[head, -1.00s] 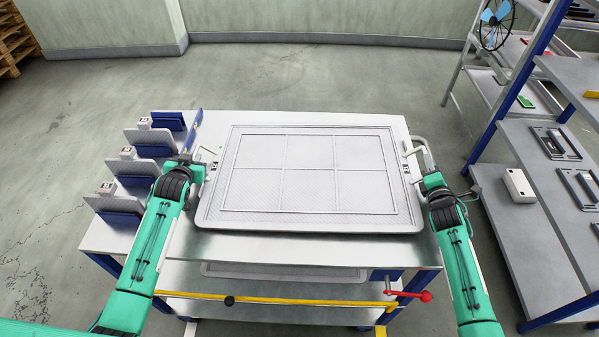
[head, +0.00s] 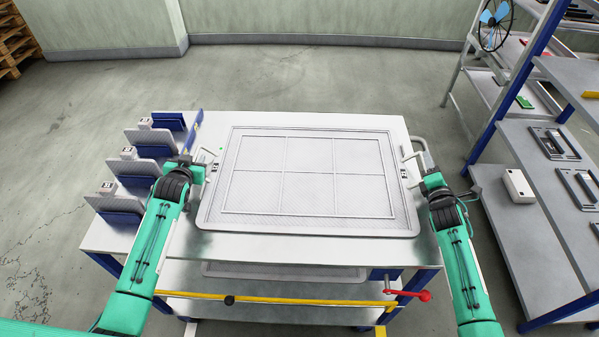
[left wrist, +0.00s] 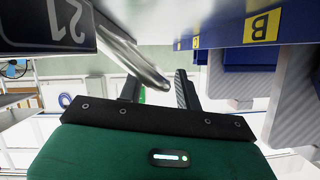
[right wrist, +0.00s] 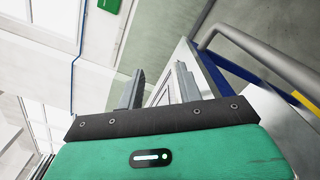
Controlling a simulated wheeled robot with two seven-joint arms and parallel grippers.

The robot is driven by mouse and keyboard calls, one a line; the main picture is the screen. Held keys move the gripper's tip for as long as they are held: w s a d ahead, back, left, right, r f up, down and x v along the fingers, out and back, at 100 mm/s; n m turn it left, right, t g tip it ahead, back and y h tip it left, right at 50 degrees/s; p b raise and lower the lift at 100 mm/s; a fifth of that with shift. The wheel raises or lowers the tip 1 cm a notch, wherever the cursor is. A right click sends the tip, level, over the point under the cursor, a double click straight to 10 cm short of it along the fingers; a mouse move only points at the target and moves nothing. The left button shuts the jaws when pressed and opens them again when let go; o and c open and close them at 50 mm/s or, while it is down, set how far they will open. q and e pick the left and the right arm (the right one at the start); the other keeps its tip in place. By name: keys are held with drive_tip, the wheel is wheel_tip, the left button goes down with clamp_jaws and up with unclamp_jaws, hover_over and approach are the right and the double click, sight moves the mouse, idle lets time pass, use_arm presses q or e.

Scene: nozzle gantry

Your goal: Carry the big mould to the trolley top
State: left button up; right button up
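The big mould (head: 307,214), a wide pale tray with a ribbed grid, lies on the trolley top (head: 240,246) in the head view and appears to rest flat. It has a handle at its left end (head: 207,157) and one at its right end (head: 407,157). My left gripper (head: 190,162) is at the left end; in the left wrist view its fingers (left wrist: 158,90) are apart, with a metal handle bar (left wrist: 135,60) reaching close to them. My right gripper (head: 424,178) is beside the right end; its fingers (right wrist: 158,88) are apart with nothing seen gripped.
Several blue-and-grey slotted holders (head: 133,170) stand along the trolley's left side. A grey trolley rail (right wrist: 262,58) is near my right gripper. A red-knobbed lever (head: 424,296) sticks out at the front right. A shelf rack (head: 545,215) stands at right; the floor behind is clear.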

use_arm(q)
drive_tip(key=v, duration=0.7)
use_arm(e)
drive_tip(key=shift+s+a+f, duration=0.1)
drive_tip(key=shift+a+f, duration=0.1)
drive_tip(key=shift+f, duration=0.05)
use_arm(q)
drive_tip(key=shift+s+d+r, duration=0.1)
drive_tip(key=shift+s+r, duration=0.05)
drive_tip(key=shift+s, duration=0.15)
use_arm(e)
drive_tip(key=shift+s, duration=0.15)
drive_tip(key=s, duration=1.1)
drive_tip(key=shift+s+d+r, duration=0.25)
drive_tip(key=shift+s+d, duration=0.05)
